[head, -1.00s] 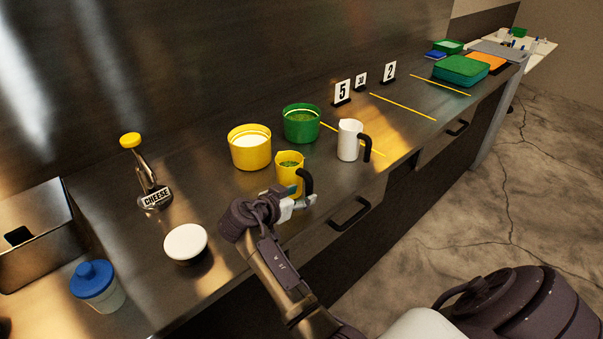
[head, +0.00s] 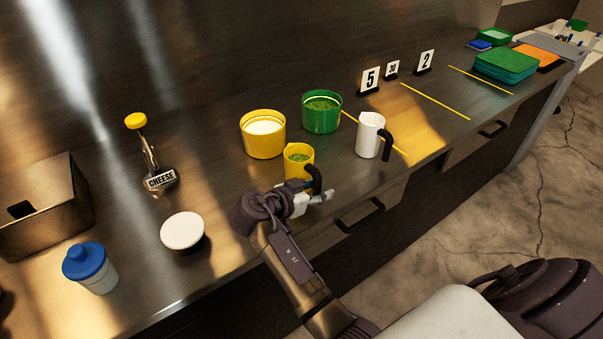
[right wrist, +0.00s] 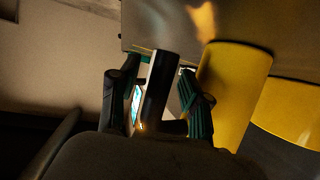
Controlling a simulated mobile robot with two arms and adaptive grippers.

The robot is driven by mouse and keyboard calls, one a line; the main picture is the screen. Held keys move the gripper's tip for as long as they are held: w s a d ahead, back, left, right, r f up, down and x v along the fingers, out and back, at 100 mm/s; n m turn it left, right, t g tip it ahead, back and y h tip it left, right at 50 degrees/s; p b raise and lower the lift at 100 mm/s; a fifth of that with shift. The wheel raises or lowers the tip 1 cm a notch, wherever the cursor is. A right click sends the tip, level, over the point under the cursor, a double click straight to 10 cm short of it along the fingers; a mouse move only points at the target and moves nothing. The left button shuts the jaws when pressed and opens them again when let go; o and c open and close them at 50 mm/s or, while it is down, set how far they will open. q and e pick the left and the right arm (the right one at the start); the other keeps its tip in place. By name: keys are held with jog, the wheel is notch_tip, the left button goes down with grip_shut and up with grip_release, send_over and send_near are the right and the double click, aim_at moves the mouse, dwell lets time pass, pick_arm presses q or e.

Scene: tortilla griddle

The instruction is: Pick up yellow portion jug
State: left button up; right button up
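The yellow portion jug (head: 298,167) stands upright on the steel counter with green contents and a black handle toward the counter's front. My right gripper (head: 312,199) is at the handle, low on the jug's front side. In the right wrist view the black handle (right wrist: 157,88) stands between the two teal-padded fingers of the right gripper (right wrist: 160,100), with narrow gaps seeming to show at either side. The jug's yellow body (right wrist: 232,85) is just right of the fingers. My left gripper is out of view.
Behind the jug stand a yellow tub (head: 262,138) and a green tub (head: 321,116). A white jug (head: 368,138) stands to its right. A drawer handle (head: 361,216) sticks out below.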

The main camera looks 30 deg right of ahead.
jog(key=shift+c, duration=1.2)
jog(key=shift+d, duration=0.1)
grip_shut()
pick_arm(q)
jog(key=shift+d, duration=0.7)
pick_arm(e)
jog(key=shift+w, duration=0.1)
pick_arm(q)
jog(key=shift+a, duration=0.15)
pick_arm(e)
jog(key=shift+d+r, duration=0.1)
